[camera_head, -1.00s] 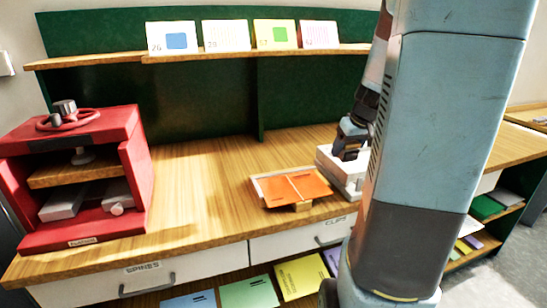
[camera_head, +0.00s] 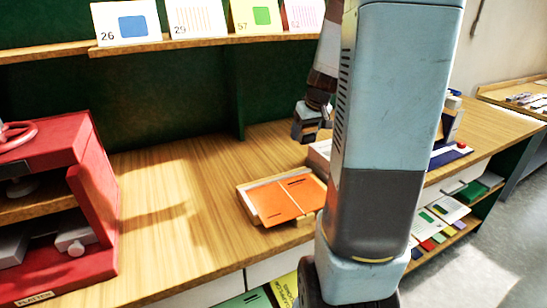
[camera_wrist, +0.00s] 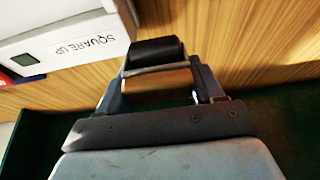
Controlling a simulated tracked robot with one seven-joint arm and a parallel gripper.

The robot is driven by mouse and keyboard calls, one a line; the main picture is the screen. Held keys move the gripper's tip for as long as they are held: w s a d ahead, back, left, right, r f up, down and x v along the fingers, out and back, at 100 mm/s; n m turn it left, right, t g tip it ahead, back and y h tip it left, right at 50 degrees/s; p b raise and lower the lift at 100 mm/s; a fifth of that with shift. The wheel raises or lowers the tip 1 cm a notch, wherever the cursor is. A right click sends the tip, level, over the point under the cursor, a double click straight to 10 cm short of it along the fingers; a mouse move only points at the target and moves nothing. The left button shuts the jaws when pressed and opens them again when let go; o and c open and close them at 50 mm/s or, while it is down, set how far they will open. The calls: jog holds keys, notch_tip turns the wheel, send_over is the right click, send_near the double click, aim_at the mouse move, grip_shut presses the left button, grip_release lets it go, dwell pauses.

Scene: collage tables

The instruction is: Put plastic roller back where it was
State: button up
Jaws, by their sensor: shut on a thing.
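My gripper (camera_wrist: 158,72) shows in the wrist view with a dark cylindrical bar, which looks like the plastic roller (camera_wrist: 154,50), across its fingertips. The gripper is shut on it. In the head view my gripper (camera_head: 307,124) is above the worktop at the back, just left of my arm column. The roller cannot be made out there. A white box labelled "SQUARE UP" (camera_wrist: 70,38) is at the upper left of the wrist view, beside the gripper. In the head view a pale box (camera_head: 320,150) is mostly hidden behind my arm.
A red press (camera_head: 95,200) stands at the left. An orange folder (camera_head: 280,200) lies on a wooden stand near the front edge. Numbered cards (camera_head: 196,17) stand on the shelf. The worktop (camera_head: 190,185) between press and folder is clear.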

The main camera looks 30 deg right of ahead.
jog(key=w+a+f, duration=0.6)
jog(key=shift+f, duration=0.15)
jog(key=shift+w+a+f, duration=0.45)
jog(key=shift+w+f, duration=0.05)
jog(key=shift+f, duration=0.3)
jog(key=shift+w+f, duration=0.1)
jog(key=shift+f, duration=1.5)
jog(key=o, duration=1)
jog(key=shift+f, duration=0.1)
jog(key=shift+c, duration=0.2)
